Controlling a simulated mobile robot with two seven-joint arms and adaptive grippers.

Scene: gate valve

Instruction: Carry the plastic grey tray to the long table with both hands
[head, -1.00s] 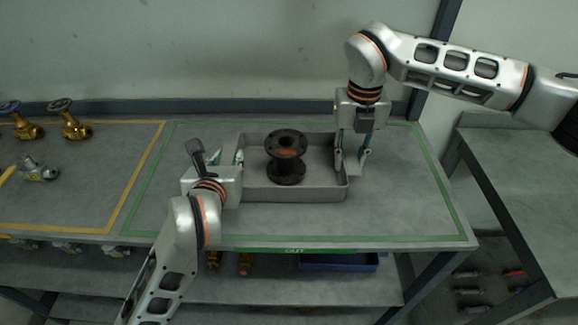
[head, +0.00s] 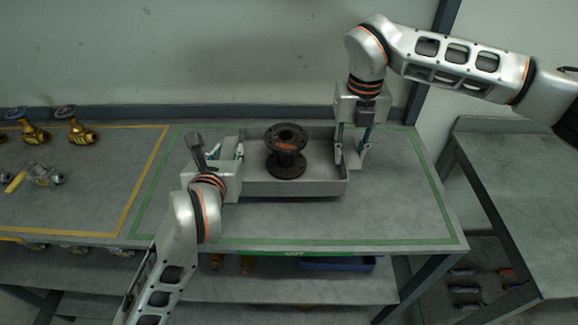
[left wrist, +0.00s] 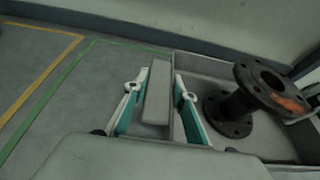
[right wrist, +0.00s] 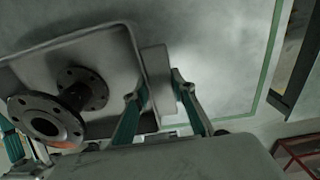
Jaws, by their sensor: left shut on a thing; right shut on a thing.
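The grey plastic tray (head: 290,188) is at the middle of the head view, over the green-outlined part of the table. A dark flanged pipe piece (head: 286,152) stands upright in it. My left gripper (head: 238,158) is shut on the tray's left end; the left wrist view shows its fingers (left wrist: 158,98) on both sides of the grip there. My right gripper (head: 353,155) is shut on the tray's right end, also seen in the right wrist view (right wrist: 160,95). The tray appears slightly raised, with a dark shadow below its front edge.
The table (head: 400,215) has a green outline and a yellow-outlined area on the left with brass valves (head: 78,130) and a yellow-handled valve (head: 40,175). Another grey table (head: 530,190) stands at the right beyond a gap. A wall rises behind.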

